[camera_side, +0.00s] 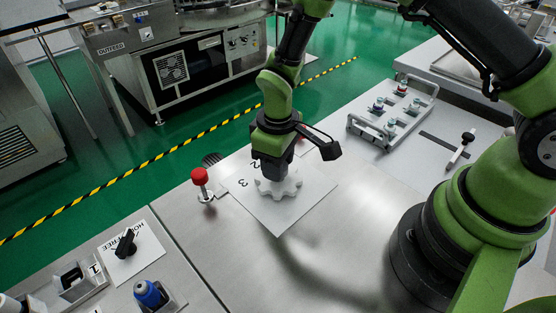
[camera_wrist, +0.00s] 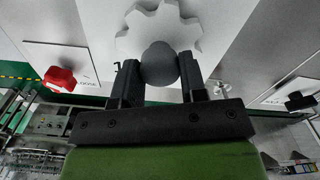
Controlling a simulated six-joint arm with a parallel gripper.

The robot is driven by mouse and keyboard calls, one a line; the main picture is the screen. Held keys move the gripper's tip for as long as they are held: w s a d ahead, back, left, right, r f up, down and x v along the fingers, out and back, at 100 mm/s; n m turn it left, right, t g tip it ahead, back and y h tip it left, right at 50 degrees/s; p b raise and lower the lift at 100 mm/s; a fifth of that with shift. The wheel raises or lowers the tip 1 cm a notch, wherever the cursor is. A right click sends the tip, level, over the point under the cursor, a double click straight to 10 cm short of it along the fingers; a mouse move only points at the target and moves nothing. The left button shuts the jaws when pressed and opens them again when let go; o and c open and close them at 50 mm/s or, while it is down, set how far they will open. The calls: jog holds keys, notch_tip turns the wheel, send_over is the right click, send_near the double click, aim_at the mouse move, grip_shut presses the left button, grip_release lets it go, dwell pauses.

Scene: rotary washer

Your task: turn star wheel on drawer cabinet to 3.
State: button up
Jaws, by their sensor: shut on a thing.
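The white star wheel (camera_side: 284,188) lies on a pale square plate (camera_side: 283,217) on the steel worktop in the side view. The figures 2 and 3 show on the plate, left of the wheel. My gripper (camera_side: 272,168) points down over the wheel's middle and hides part of it. In the wrist view the lobed wheel (camera_wrist: 155,25) is at the top, with a round grey hub (camera_wrist: 159,64) at its middle. The two fingers of my gripper (camera_wrist: 160,80) are shut on this hub, one on each side. I cannot tell which figure the wheel points to.
A red knob on a post (camera_side: 200,177) stands close to the left of the plate. A black rotary knob (camera_side: 126,243) and a blue-topped part (camera_side: 149,293) are at the lower left. A tray with handles (camera_side: 392,112) stands behind right. The worktop in front of the plate is clear.

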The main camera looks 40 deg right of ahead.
jog(key=n, duration=1.3)
jog(key=shift+n, duration=0.4)
dwell(0.3)
jog(key=o, duration=0.9)
notch_tip(320, 180, up, 10)
jog(key=shift+r, duration=0.1)
